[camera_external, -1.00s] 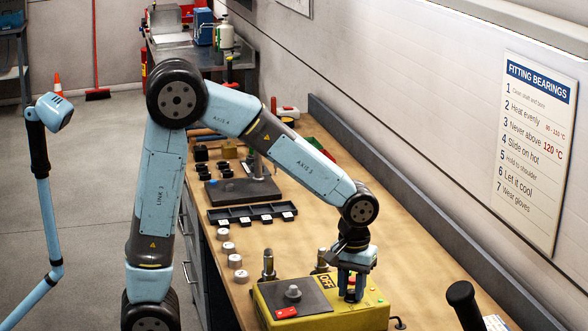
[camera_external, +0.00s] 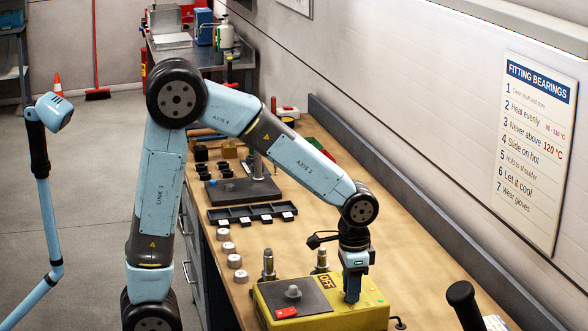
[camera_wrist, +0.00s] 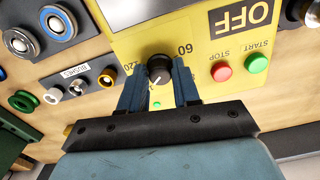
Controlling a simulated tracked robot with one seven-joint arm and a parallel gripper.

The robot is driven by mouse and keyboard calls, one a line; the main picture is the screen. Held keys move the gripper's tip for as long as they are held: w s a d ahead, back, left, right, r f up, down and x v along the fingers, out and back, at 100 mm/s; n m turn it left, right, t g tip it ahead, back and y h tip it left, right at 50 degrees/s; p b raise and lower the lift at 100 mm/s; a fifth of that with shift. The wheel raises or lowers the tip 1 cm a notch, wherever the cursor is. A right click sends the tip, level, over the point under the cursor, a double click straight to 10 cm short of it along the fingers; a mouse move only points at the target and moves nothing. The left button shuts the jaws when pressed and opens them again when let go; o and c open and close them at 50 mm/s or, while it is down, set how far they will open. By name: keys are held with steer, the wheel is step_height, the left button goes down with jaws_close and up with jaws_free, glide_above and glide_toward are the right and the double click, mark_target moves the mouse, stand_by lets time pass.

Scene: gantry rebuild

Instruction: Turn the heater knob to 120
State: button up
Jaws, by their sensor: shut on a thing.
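The yellow heater box (camera_external: 370,310) sits on the near part of the bench, with an OFF panel that also shows in the wrist view (camera_wrist: 240,15). Its black knob (camera_wrist: 159,68) shows in the wrist view between my two blue fingers. My gripper (camera_external: 352,297) points down over the box and is shut on the knob. Dial marks 60 (camera_wrist: 184,50) and 120 (camera_wrist: 110,68) show on either side of the knob. A white pointer line shows on the knob's face; which mark it points to is hard to tell. The fingers hide part of the dial.
A red stop button (camera_wrist: 221,71) and a green start button (camera_wrist: 256,63) are to the right of the knob in the wrist view. A dark plate (camera_external: 296,297) lies on the box's left part. Metal posts (camera_external: 268,266) stand just behind the box.

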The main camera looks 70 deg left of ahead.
steer(key=m, duration=0.4)
steer(key=shift+w+m, duration=0.1)
steer(key=shift+m, duration=0.2)
steer(key=m, duration=0.4)
steer(key=shift+r+m, duration=0.1)
steer(key=shift+m, duration=0.2)
steer(key=o, duration=1)
steer(key=shift+o, duration=0.2)
step_height(320, 180, up, 14)
steer(key=shift+f, duration=0.25)
